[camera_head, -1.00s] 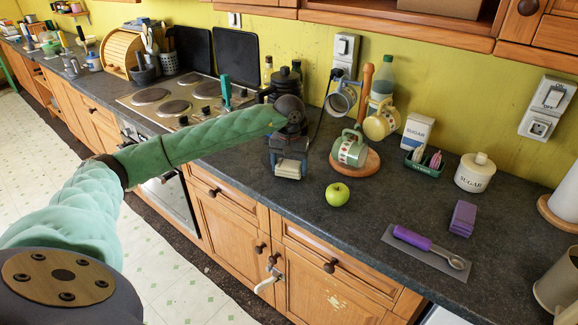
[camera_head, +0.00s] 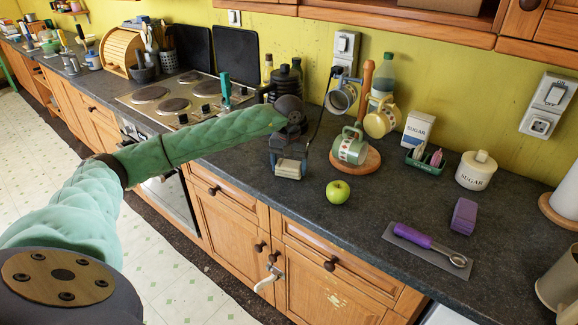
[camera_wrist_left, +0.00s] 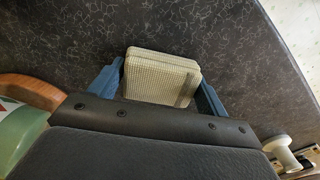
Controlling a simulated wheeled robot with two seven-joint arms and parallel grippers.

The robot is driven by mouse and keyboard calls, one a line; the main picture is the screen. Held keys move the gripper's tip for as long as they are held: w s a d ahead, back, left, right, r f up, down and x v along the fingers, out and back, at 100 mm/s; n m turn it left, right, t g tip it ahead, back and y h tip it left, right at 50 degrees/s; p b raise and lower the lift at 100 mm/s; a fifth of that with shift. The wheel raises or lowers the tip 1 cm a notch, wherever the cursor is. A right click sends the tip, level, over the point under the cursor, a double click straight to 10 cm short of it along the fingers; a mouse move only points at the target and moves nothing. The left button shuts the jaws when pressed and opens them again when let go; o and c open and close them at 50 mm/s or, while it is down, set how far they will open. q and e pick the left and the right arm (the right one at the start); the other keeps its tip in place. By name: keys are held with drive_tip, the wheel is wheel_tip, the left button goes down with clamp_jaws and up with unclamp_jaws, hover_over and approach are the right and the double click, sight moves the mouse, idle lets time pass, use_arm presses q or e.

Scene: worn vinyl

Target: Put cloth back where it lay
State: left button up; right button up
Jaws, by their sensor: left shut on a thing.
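My left gripper (camera_head: 290,164) is shut on a folded cream cloth (camera_head: 291,169), over the dark worktop right of the hob. In the left wrist view the cloth (camera_wrist_left: 162,76) is a thick, waffle-textured pad with a darker stripe near one edge. It sits between the two blue fingers of the gripper (camera_wrist_left: 161,88). Its lower part is hidden behind the gripper body. I cannot tell whether the cloth touches the worktop (camera_head: 240,172). My right gripper is not in view.
A green apple (camera_head: 338,192) is in front. Dark bottles (camera_head: 286,78) stand behind. Worktop left of the apple is clear.

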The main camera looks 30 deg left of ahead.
use_arm(q)
drive_tip(key=shift+f, duration=0.15)
drive_tip(key=o, duration=0.9)
drive_tip(key=shift+r, duration=0.3)
drive_tip(key=shift+r+p, duration=0.8)
drive_tip(key=shift+r, duration=2.95)
